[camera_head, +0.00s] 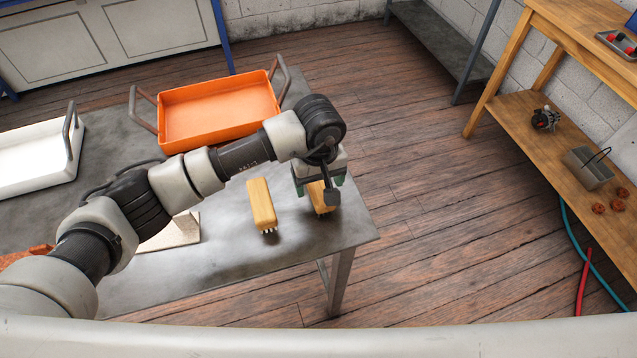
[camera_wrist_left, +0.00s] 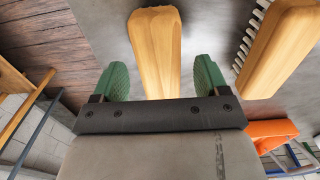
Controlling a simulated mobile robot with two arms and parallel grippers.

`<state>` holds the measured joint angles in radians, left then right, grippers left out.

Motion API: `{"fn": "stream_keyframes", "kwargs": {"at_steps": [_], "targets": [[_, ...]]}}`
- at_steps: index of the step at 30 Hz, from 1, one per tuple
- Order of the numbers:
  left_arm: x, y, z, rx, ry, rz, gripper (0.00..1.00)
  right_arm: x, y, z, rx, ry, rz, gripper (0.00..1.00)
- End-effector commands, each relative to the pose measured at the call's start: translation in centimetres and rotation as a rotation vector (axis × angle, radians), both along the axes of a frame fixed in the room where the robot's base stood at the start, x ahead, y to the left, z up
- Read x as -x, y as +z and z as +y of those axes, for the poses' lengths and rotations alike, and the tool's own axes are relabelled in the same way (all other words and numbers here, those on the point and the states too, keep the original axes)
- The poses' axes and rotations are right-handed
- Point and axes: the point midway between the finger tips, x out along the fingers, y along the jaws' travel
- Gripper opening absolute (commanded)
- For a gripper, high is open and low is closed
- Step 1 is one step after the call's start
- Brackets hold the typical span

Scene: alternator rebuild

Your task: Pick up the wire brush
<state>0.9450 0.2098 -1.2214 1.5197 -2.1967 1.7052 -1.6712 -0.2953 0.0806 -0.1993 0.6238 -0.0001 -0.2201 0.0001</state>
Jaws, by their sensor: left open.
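Two brushes with pale yellow wooden handles lie on the grey metal table (camera_head: 222,272) near its right end. My left gripper (camera_head: 318,188) is open above the right one (camera_head: 319,198), pointing down. In the left wrist view this brush's wooden back (camera_wrist_left: 155,45) lies between the two green fingers, with a gap on each side; its bristles are hidden. The other brush (camera_head: 261,203) lies just to the left, with bristles showing at its near end; it also shows in the left wrist view (camera_wrist_left: 282,45), bristles along its side. My right gripper is out of view.
An orange tray (camera_head: 165,124) with handles stands behind the brushes, and a white tray (camera_head: 72,150) at the far left. A pale block (camera_head: 172,238) sits left of the brushes, partly behind my arm. The table's right edge is close to the gripper.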

Motion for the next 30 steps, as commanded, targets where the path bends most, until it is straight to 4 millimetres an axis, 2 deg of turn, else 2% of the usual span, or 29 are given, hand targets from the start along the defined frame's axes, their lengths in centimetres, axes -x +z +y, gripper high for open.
{"fn": "stream_keyframes", "kwargs": {"at_steps": [3, 10, 21, 30], "targets": [[0.03, -0.85, -0.01, 0.001, 0.001, 0.001, 0.74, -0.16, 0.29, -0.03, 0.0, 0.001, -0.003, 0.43], [-0.02, -1.01, 0.02, 0.001, 0.0, -0.001, 0.74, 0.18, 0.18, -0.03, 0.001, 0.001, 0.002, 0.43], [-0.01, -0.98, 0.03, 0.001, 0.001, -0.001, 0.18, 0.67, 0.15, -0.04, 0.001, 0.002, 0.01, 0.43], [-0.05, -0.74, 0.01, 0.002, 0.0, -0.002, 0.18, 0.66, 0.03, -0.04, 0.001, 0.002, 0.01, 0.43]]}}
